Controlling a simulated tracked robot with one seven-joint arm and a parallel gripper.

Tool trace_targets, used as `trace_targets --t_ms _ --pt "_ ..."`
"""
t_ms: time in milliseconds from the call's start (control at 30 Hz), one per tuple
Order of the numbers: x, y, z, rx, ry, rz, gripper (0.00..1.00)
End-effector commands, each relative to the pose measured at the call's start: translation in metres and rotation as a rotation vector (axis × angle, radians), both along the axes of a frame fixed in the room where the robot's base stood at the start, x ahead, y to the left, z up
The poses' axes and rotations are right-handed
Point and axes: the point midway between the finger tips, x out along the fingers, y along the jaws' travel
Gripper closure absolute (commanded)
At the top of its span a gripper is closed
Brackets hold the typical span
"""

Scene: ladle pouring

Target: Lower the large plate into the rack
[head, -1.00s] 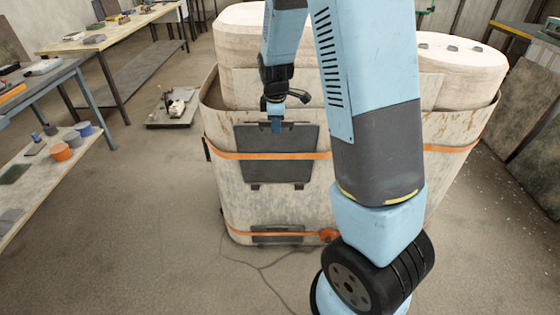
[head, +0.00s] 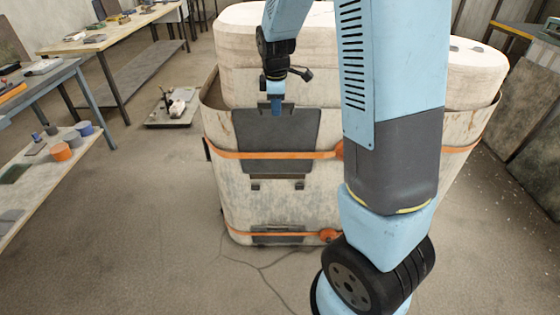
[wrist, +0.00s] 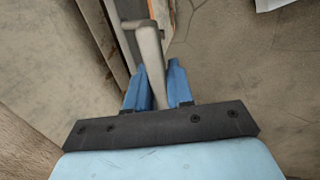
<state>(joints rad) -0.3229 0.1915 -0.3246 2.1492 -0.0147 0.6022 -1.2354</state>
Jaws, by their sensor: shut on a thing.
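The large plate (head: 290,135) is a dark grey panel, upright against the front of a big weathered pale container. An orange strap line runs level with its lower half; I cannot tell whether the plate is behind it. My gripper (head: 277,108) is at the plate's top edge. In the wrist view my gripper's blue fingers (wrist: 157,85) are shut on a pale grey handle-like bar (wrist: 149,50). Small dark brackets (head: 299,185) sit just below the plate's bottom edge. No separate rack is clear to me; these brackets may be part of it.
The container (head: 225,190) holds large pale rounded blocks (head: 235,45). A second dark panel (head: 277,236) is low on its front. Workbenches (head: 105,40) and a shelf (head: 45,165) stand at the left. The floor between them is mostly clear.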

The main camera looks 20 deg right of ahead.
Motion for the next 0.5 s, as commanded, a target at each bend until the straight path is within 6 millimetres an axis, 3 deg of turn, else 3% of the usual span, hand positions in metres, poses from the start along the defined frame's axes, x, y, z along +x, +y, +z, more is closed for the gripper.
trace_targets --t_ms 500 --pt "0.001 -0.001 0.036 0.0 -0.006 -0.002 1.0"
